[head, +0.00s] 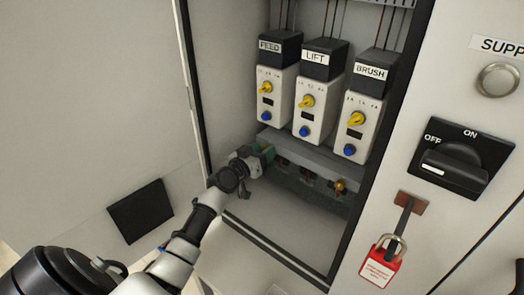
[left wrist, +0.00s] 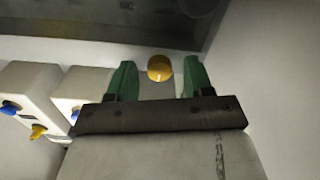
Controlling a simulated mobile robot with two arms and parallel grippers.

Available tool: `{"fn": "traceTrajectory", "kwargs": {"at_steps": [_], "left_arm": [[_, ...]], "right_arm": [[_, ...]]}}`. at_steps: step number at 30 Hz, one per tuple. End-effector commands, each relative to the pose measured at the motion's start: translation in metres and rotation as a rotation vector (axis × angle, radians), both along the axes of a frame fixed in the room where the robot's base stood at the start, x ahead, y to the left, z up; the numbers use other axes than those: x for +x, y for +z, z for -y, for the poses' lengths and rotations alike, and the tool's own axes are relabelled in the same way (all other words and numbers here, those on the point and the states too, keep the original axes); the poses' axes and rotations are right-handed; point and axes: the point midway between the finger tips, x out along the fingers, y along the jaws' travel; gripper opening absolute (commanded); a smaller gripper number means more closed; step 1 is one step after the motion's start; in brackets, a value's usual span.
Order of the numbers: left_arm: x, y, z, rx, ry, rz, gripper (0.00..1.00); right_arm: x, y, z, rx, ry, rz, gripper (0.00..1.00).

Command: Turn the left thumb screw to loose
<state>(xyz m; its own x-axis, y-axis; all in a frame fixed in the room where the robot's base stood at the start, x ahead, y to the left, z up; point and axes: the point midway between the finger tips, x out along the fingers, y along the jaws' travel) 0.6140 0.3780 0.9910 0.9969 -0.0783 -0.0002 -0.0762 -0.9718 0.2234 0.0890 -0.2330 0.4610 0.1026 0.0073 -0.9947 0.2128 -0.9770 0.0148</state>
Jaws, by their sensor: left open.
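My left gripper (head: 262,153) reaches into the cabinet, low at the left, below the FEED module. In the left wrist view its green fingers (left wrist: 160,80) are open, one on each side of a round yellow-brass thumb screw (left wrist: 160,68). Gaps show between the screw and both fingers. In the head view the gripper hides this left screw. Another brass thumb screw (head: 340,186) shows farther right on the dark lower strip. My right gripper is not in view.
Modules FEED (head: 276,93), LIFT (head: 312,107) and BRUSH (head: 361,125) stand above a grey ledge. The open door (head: 90,90) is at left. At right are a rotary switch (head: 455,165) at OFF and a red padlock (head: 380,273). The compartment floor is clear.

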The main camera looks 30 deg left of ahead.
Motion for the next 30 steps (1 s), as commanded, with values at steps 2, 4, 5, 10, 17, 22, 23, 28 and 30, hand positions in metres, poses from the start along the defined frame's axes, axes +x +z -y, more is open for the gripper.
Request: {"fn": "traceTrajectory", "kwargs": {"at_steps": [2,4,5,10,17,22,23,28,30], "left_arm": [[0.0003,-0.0002,0.0002,0.000,0.000,0.000,0.52],[0.0001,-0.0002,0.0001,0.000,0.000,0.000,0.52],[0.0001,-0.0003,0.0002,0.000,0.000,0.000,0.52],[-0.0001,-0.0002,0.0001,0.000,0.000,0.000,0.30],[-0.0002,-0.0002,0.0000,0.000,0.000,0.000,0.02],[-0.0002,-0.0002,-0.0001,-0.015,0.000,-0.001,0.02],[-0.0002,-0.0002,-0.0001,-0.020,0.000,-0.002,0.02],[-0.0002,-0.0004,-0.0002,-0.087,0.000,-0.007,0.02],[-0.0002,-0.0004,-0.0002,-0.131,0.000,-0.010,0.02]], "right_arm": [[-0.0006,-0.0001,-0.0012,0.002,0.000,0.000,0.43],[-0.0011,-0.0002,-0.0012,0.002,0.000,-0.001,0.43],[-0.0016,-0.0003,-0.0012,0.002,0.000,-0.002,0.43],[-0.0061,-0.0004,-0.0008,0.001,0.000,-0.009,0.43],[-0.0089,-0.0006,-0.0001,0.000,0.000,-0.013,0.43],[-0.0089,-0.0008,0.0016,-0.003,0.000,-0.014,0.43],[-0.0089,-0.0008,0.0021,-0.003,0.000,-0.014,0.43],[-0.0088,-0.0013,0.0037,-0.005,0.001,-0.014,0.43],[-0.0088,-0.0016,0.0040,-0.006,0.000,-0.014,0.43]]}}
